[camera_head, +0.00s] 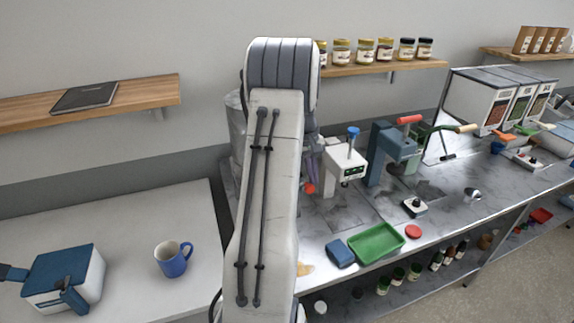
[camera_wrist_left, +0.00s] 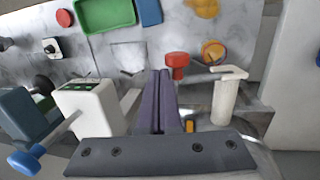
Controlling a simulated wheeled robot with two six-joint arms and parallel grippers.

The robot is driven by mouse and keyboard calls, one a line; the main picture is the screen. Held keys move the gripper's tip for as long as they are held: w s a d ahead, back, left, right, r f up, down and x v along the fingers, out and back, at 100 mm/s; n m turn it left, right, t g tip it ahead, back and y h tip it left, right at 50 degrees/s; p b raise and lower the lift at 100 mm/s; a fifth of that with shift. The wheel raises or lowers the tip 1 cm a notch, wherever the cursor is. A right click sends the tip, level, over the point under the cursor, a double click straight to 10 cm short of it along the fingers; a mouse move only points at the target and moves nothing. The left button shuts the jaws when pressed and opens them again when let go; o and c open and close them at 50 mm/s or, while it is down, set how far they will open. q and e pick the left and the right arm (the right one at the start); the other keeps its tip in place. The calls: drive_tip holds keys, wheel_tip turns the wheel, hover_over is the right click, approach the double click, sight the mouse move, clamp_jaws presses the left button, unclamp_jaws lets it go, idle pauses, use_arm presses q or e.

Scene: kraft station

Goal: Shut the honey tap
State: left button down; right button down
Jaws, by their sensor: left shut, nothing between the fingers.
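A red knob (camera_wrist_left: 177,62) on a short stem stands just ahead of my left gripper in the wrist view, apparently the honey tap's handle. It also shows as a small red end beside my arm in the head view (camera_head: 310,188). My left gripper (camera_wrist_left: 160,73) is shut and empty, its tips close to the knob; contact cannot be told. A pale post with a flat top (camera_wrist_left: 228,95) stands right of the fingers. A round amber-coloured thing (camera_wrist_left: 213,50) lies beyond it. My left arm hides most of the metal tank (camera_head: 235,125) in the head view. My right gripper is not in view.
A white machine with a blue knob (camera_head: 345,165) and a blue-green press (camera_head: 392,150) stand close to the right. A green tray (camera_head: 375,243), blue block (camera_head: 340,253) and red disc (camera_head: 413,231) lie in front. A blue mug (camera_head: 172,260) stands on the left table.

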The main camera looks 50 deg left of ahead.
use_arm(q)
drive_tip(key=shift+w+d+f, duration=0.15)
drive_tip(key=shift+w+f, duration=0.2)
drive_tip(key=shift+f, duration=0.45)
drive_tip(key=shift+s, duration=0.15)
idle(1.0)
